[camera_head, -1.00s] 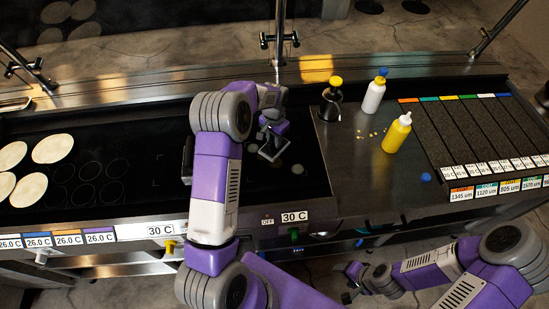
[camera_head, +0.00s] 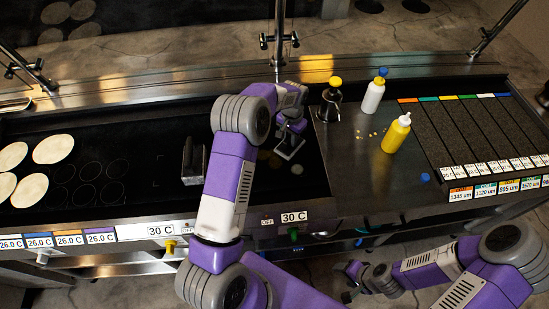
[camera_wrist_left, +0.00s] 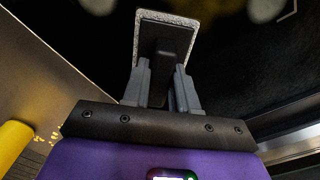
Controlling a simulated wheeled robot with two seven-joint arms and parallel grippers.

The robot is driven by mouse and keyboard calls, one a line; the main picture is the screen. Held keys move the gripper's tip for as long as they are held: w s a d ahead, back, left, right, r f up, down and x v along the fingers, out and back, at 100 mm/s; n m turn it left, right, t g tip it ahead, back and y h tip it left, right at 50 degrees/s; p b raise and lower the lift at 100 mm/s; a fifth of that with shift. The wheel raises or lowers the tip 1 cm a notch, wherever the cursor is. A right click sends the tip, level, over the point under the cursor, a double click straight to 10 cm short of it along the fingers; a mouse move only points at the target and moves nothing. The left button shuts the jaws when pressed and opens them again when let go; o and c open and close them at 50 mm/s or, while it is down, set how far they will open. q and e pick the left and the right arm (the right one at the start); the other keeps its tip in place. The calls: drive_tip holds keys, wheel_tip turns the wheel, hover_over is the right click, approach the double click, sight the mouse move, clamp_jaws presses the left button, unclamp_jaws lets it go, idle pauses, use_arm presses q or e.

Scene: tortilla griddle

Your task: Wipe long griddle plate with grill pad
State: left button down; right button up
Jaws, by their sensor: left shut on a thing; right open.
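The long black griddle plate (camera_head: 115,150) runs across the left and middle of the counter. My left gripper (camera_head: 290,132) is over its right end, near the metal counter. It is shut on the grill pad (camera_head: 290,148), a flat grey pad with a dark handle. In the left wrist view, the left gripper (camera_wrist_left: 160,85) holds the handle, and the pad's pale speckled rim (camera_wrist_left: 170,18) shows beyond it. Whether the pad touches the plate is hard to tell. Faint round stains (camera_head: 273,162) lie beside the pad. My right gripper (camera_head: 358,282) is open and empty in front of the counter.
Several tortillas (camera_head: 53,149) lie at the plate's left. A dark grey block-shaped tool (camera_head: 193,163) stands mid-plate. A dark yellow-capped bottle (camera_head: 331,100), white bottle (camera_head: 374,92) and yellow bottle (camera_head: 396,134) stand right of the plate. Crumbs lie near them.

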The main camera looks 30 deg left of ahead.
use_arm(q)
drive_tip(key=shift+a, duration=0.1)
drive_tip(key=shift+s+a+f, duration=0.1)
drive_tip(key=shift+s+a, duration=0.7)
drive_tip(key=shift+a, duration=0.15)
drive_tip(key=shift+s+a, duration=0.75)
drive_tip(key=shift+a, duration=0.2)
drive_tip(key=shift+s+a, duration=0.75)
drive_tip(key=shift+a, duration=0.25)
drive_tip(key=shift+s+a, duration=0.75)
drive_tip(key=shift+a, duration=0.25)
drive_tip(key=shift+b, duration=0.3)
drive_tip(key=shift+s+a, duration=0.85)
drive_tip(key=shift+a, duration=0.2)
drive_tip(key=shift+f, duration=0.1)
